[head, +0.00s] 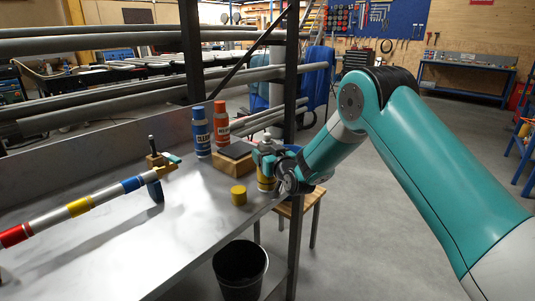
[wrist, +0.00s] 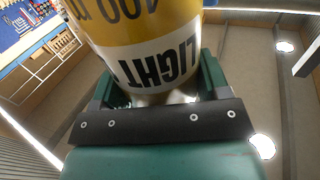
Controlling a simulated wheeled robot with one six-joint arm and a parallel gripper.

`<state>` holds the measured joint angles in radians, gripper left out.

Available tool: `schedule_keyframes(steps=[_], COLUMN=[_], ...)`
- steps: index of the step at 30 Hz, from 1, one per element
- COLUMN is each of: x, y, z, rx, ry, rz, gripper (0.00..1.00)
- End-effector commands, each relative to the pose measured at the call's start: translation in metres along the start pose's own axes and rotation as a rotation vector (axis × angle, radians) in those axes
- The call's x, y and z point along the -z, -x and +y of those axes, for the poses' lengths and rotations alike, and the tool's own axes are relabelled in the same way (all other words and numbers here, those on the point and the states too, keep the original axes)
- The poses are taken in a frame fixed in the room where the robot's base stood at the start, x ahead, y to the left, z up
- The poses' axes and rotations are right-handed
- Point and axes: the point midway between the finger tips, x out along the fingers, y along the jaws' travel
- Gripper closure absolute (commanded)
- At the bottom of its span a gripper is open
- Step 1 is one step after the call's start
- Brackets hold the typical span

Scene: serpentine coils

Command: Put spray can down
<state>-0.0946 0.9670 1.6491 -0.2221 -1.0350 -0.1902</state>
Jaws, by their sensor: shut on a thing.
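The spray can (head: 266,181), yellow with a pale band, is held in my gripper (head: 270,160) at the right edge of the metal bench (head: 185,225). In the wrist view the can (wrist: 140,35) fills the space between the green fingers, and its yellow and white label reads "LIGHT" upside down. My gripper (wrist: 152,95) is shut on it. The can's lower end is near the bench edge; I cannot tell whether it touches. A yellow cap (head: 238,195) stands on the bench just left of the can.
A striped rod (head: 80,207) on a stand lies left. A black bin (head: 240,272) is below the bench edge. The bench's middle is clear.

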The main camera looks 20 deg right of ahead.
Motion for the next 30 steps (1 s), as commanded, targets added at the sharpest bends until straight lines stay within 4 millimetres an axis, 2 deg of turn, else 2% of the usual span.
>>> schedule_keyframes(steps=[1, 2, 4, 5, 14, 17, 20, 30], x=[-0.002, -0.001, -0.001, -0.001, 0.002, 0.000, -0.001, -0.005], y=[0.000, 0.000, 0.000, 0.000, 0.000, 0.007, 0.023, 0.096], z=[0.000, 0.000, 0.000, 0.000, 0.000, 0.000, 0.001, 0.001], rx=[0.000, 0.000, 0.000, 0.000, 0.000, 0.000, -0.001, -0.002], ry=[0.000, 0.000, 0.000, 0.000, 0.000, 0.001, 0.000, -0.001], rz=[0.002, 0.000, 0.000, -0.001, 0.000, -0.001, -0.001, 0.000], gripper=[0.71, 0.24, 0.08, 0.06, 0.06, 0.06, 0.06, 0.06])
